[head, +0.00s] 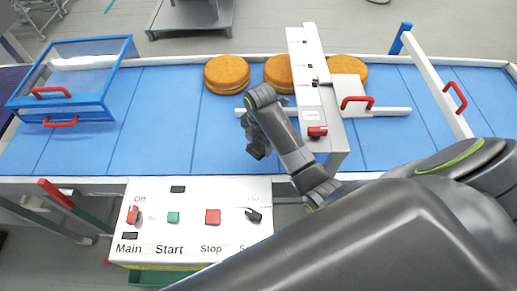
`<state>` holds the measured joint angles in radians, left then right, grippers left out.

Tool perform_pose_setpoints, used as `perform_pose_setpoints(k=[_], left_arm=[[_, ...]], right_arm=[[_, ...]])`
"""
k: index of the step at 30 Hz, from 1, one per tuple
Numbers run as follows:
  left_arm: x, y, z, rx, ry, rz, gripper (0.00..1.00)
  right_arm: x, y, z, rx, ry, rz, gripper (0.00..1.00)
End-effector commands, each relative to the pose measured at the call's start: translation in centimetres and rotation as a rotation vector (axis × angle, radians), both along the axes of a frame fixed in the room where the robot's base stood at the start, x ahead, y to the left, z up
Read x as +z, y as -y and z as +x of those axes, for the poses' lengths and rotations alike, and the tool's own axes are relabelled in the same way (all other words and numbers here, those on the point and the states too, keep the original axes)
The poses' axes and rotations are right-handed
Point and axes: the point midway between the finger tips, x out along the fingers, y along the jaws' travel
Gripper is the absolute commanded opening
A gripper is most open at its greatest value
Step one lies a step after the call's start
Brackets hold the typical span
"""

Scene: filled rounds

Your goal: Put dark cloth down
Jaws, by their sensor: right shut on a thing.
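My right gripper (256,138) is above the blue conveyor belt, left of the white machine's front end. It is shut on a small dark thing, taken to be the dark cloth; the gripper and my wrist hide most of it, and its outline merges with the dark fingers. I cannot tell whether it touches the belt. My left gripper is not in view.
The blue belt (180,120) is clear left of my gripper. Brown filled rounds (227,74) sit at its back, some beside the white machine (320,110). A blue-framed guard (118,72) stands left. A control panel (190,240) with switches is in front.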

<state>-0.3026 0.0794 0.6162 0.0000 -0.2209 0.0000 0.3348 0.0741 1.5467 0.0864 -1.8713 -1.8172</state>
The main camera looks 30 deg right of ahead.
Motion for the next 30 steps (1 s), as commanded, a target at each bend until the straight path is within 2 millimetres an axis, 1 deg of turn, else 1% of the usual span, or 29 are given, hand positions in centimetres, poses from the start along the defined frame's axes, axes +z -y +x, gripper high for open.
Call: perform_pose_setpoints(k=[1, 3, 5, 8, 12, 15, 19, 26, 27, 30], left_arm=[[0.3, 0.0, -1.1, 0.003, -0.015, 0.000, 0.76], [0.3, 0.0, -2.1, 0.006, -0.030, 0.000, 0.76], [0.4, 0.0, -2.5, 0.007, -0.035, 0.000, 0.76], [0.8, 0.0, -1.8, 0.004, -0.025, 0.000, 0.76], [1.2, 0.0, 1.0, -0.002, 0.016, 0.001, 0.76], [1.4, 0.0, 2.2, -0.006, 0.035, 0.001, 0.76], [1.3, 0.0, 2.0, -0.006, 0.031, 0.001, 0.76], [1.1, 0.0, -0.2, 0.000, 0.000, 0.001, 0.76], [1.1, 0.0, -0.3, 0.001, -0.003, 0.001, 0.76], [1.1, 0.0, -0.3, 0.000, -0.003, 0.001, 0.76]], right_arm=[[-0.3, 0.0, 0.0, 0.000, -0.002, 0.000, 0.36], [-0.8, 0.0, 0.1, 0.001, 0.000, 0.000, 0.36], [-1.3, 0.0, 0.0, 0.001, -0.001, 0.001, 0.36], [-2.7, 0.0, 0.0, 0.001, -0.003, 0.000, 0.36], [-4.3, 0.0, 0.0, 0.001, -0.002, -0.001, 0.36], [-4.9, 0.0, 0.1, 0.001, 0.000, -0.001, 0.36], [-5.0, 0.0, 0.1, 0.001, 0.002, 0.000, 0.36], [-5.3, 0.0, 0.1, 0.001, 0.001, -0.001, 0.36], [-5.2, 0.0, 0.1, 0.001, 0.002, 0.000, 0.59], [-5.2, 0.0, 0.1, 0.001, 0.002, 0.000, 0.72]])
